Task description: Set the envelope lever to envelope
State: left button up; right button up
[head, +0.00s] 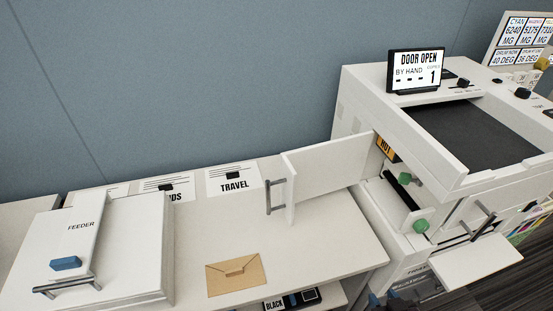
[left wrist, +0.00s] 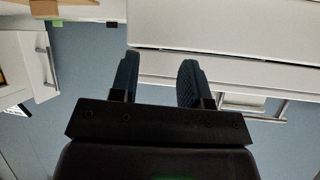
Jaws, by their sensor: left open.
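A white printer (head: 360,95) stands at the right with its side door (head: 330,165) swung open. Inside the opening are two green grips, an upper one (head: 404,179) and a lower one (head: 421,226); I cannot tell which, if either, is the envelope lever, and no lever label is readable. A tan envelope (head: 235,274) lies on the table, apart from the printer. My left gripper (left wrist: 158,80) is open and empty in the left wrist view.
The display (head: 416,71) reads DOOR OPEN. A yellow HOT label (head: 386,149) is by the opening. A white flap (head: 475,262) juts from the printer front. The feeder (head: 125,245) stands at the left. The white table (head: 315,235) is mostly clear between.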

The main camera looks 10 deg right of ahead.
aim_at(403, 179)
jog(key=k+l+z, duration=0.35)
jog(key=k+l, duration=0.25)
jog(key=k+l+z, duration=0.35)
jog(key=k+l, duration=0.35)
jog(key=l, duration=0.1)
